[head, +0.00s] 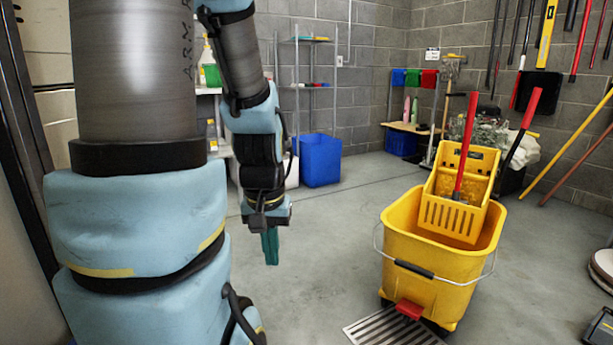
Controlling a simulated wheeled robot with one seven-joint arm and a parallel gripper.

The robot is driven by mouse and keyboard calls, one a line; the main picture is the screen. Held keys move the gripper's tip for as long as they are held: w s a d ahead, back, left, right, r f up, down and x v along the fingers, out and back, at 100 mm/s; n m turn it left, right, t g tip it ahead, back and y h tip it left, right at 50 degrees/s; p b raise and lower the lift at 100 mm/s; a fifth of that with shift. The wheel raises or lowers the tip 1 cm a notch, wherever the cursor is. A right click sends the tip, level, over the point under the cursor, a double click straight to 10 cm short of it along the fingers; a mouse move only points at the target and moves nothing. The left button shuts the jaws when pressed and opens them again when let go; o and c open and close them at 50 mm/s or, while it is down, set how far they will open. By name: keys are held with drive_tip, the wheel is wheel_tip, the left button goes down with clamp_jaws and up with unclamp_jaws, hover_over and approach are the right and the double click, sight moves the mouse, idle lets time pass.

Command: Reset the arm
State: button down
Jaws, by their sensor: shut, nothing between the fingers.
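My arm, with blue-covered links, stands in the left half of the head view. Its lower end hangs down with my gripper (271,247) pointing at the floor. The teal fingers are together and hold nothing. The gripper is in free air, left of the yellow mop bucket and apart from it.
A yellow mop bucket (425,260) with a wringer and red handle stands at right by a floor drain grate (390,330). A blue bin (320,160) and a wire shelf stand at the back. Long-handled tools hang on the right wall. Open floor (330,225) lies between.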

wheel_tip(320, 180, up, 31)
drive_tip(key=p, duration=2.9)
